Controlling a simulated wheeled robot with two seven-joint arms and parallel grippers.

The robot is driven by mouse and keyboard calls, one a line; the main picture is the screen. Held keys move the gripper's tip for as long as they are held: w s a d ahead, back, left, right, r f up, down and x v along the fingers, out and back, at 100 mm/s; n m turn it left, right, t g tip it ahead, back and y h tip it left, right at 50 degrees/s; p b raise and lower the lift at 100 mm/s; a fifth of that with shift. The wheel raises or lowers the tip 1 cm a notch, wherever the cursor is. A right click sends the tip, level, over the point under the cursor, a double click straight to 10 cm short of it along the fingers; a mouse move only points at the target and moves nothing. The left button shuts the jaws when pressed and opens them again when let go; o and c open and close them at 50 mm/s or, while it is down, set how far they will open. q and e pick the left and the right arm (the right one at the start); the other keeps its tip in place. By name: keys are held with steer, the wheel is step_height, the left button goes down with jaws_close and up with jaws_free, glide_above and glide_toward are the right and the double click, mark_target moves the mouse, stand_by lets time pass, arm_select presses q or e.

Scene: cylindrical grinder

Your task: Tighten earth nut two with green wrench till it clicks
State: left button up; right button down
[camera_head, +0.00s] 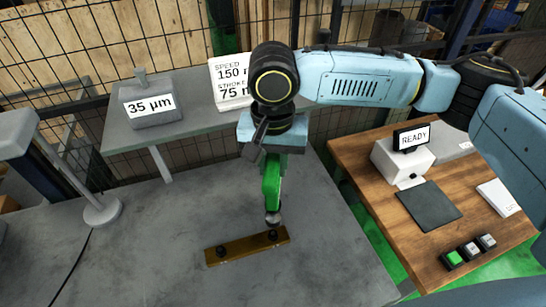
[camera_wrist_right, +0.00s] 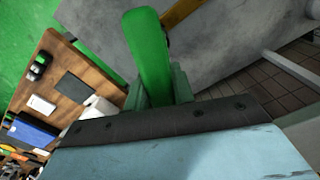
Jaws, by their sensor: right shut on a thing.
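My right gripper (camera_head: 270,155) points down and is shut on the green wrench (camera_head: 271,190). The wrench hangs upright, with its grey head low over the right end of a brass bar (camera_head: 230,250) on the grey table. One dark nut (camera_head: 273,235) shows at that right end, just under the wrench head; I cannot tell whether they touch. In the right wrist view the green wrench (camera_wrist_right: 147,45) stands out from between the gripper fingers (camera_wrist_right: 160,88) and hides most of the bar. My left gripper is not in view.
The grey table (camera_head: 150,250) is mostly bare around the bar. A grey shelf (camera_head: 190,130) behind holds a 35 µm block (camera_head: 150,108) and a speed sign (camera_head: 230,85). A wooden desk (camera_head: 375,200) at right carries a READY display (camera_head: 411,138) and several buttons. A grey post (camera_head: 100,210) stands at left.

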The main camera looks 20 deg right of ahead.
step_height(320, 180, down, 3)
steer(key=shift+r+b, duration=0.15)
steer(key=shift+b, duration=0.3)
steer(key=shift+f, duration=3.05)
steer(key=shift+f+p, duration=0.2)
steer(key=shift+p, duration=0.5)
